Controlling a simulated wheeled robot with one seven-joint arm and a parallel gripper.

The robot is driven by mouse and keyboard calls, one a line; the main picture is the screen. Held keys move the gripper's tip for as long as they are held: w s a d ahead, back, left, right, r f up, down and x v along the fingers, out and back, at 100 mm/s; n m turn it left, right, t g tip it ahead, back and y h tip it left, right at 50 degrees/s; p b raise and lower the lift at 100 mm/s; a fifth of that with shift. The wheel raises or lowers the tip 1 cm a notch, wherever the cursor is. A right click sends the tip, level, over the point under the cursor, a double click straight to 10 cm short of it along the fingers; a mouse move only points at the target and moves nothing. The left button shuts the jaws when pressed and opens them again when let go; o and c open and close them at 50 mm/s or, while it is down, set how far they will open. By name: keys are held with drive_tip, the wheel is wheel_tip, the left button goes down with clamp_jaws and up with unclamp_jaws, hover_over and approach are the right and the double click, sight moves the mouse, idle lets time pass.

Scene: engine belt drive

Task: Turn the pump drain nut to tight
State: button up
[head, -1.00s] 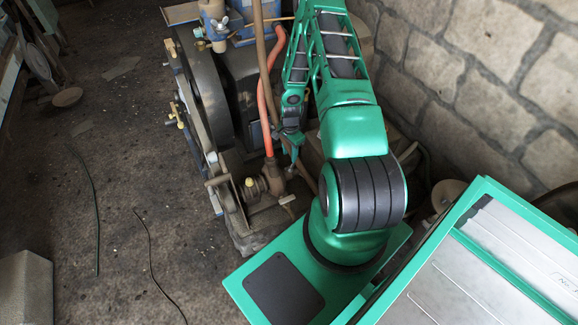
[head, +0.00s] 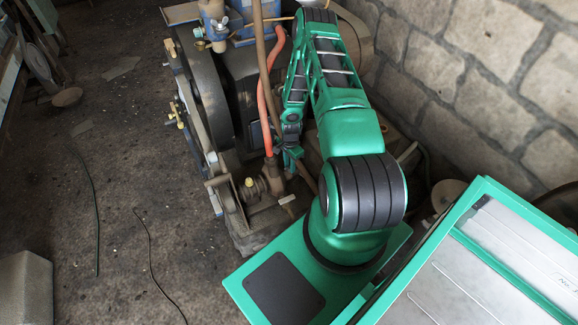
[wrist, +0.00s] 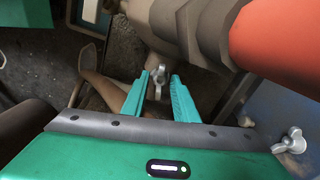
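A small silver wing nut (wrist: 158,82), which looks like the pump drain nut, shows in the wrist view under a grey metal body. My gripper (wrist: 160,76) is open, with one teal finger on each side of this nut. A gap seems to show between the nut and each finger; I cannot tell how deep the nut sits between them. In the head view my gripper (head: 290,160) hangs beside the pump (head: 270,186), just right of the red hose. The nut is not distinguishable there.
A thick red hose (wrist: 280,40) crosses close above my gripper in the wrist view, beside grey stepped fittings (wrist: 190,28). A second wing nut (wrist: 292,140) shows at the right. A stone wall (head: 480,70) stands right of the arm; the floor (head: 110,220) at left is largely open.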

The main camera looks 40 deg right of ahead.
sight(289, 167)
clamp_jaws()
drive_tip(key=shift+m, duration=1.3)
drive_tip(key=shift+o, duration=2.1)
unclamp_jaws()
wheel_tip(289, 167, up, 11)
drive_tip(key=shift+f, duration=0.15)
drive_tip(key=shift+w, duration=0.1)
